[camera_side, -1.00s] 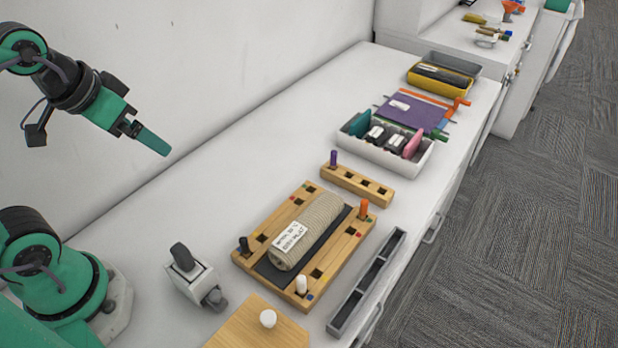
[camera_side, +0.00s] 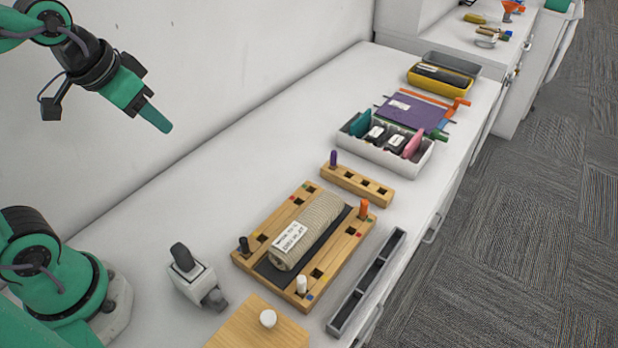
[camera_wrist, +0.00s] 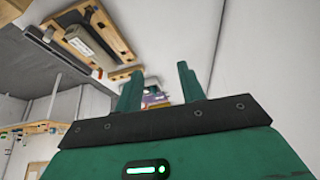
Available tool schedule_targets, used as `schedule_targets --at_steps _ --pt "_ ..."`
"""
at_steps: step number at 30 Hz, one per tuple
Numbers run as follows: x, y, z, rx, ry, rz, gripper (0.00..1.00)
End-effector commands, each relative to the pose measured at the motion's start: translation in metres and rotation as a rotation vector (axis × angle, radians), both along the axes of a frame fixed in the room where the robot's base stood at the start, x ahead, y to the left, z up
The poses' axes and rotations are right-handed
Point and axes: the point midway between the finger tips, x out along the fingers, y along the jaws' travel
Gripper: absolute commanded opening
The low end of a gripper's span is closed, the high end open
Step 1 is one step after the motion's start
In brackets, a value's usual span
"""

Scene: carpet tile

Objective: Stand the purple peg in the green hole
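The purple peg (camera_side: 333,158) stands upright at the left end of a small wooden rack (camera_side: 357,186). The larger wooden board (camera_side: 333,258) has a row of square holes along each long side, with small coloured marks beside them. A black peg (camera_side: 244,244), a white peg (camera_side: 301,284) and an orange peg (camera_side: 364,208) stand in this board. My gripper (camera_side: 160,123) is raised in the air at the upper left, well away from the pegs. In the wrist view its fingers (camera_wrist: 160,88) are apart with nothing between them.
A beige labelled roll (camera_side: 308,231) lies on a dark strip across the board's middle. A grey tray (camera_side: 367,285) is at the front, a white bin (camera_side: 385,158) behind. A white-knobbed wooden block (camera_side: 256,325) and grey device (camera_side: 190,275) stand nearby. Free table lies left of the board.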

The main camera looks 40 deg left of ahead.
Motion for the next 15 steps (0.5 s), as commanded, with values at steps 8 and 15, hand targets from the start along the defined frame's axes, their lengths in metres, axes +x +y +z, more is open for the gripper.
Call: schedule_targets --at_steps 8,15 --pt "0.051 -0.013 0.014 0.029 0.066 -0.098 0.39" --pt "0.097 -0.028 0.017 0.053 0.120 -0.184 0.39"
